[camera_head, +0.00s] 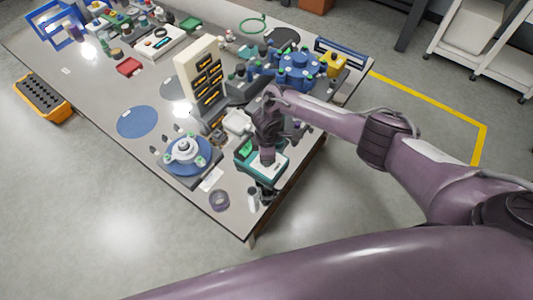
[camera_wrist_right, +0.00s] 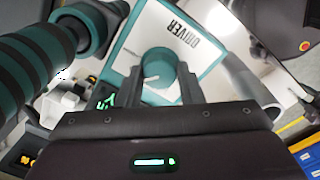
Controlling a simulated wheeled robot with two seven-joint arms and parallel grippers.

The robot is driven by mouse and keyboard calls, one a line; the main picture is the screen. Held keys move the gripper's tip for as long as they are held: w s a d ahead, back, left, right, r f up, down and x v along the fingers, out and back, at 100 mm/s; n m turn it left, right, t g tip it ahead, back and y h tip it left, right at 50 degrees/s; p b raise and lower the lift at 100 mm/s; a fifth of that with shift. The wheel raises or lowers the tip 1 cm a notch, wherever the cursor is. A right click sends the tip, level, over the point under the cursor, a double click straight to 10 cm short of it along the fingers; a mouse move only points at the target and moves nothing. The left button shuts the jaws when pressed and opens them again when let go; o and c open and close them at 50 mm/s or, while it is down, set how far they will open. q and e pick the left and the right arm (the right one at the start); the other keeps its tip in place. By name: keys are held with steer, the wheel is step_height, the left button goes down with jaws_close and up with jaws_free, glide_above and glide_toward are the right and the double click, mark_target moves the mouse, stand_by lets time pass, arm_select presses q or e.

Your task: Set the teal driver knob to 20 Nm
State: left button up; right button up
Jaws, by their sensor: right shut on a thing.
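The teal driver station (camera_head: 280,172) sits near the front right corner of the table. Its white top, marked DRIVER, fills the upper middle of the right wrist view (camera_wrist_right: 205,22). The round teal knob (camera_wrist_right: 157,60) stands on that plate. My right gripper (camera_wrist_right: 160,76) is shut on the knob, one finger on each side. In the head view the gripper (camera_head: 267,158) reaches down onto the station and hides the knob. A small green display (camera_wrist_right: 106,102) is partly visible; its reading is not legible. My left gripper is not in view.
A teal and black banded handle (camera_wrist_right: 30,55) lies close left in the wrist view. On the table, a blue round fixture (camera_head: 187,152) stands to the left and an upright beige rack (camera_head: 200,68) behind.

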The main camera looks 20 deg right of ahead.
stand_by(0.4)
steer(key=o, duration=1)
steer(key=shift+c, duration=0.2)
step_height(320, 180, up, 8)
steer(key=shift+s+a+f, duration=0.1)
steer(key=shift+s, duration=0.05)
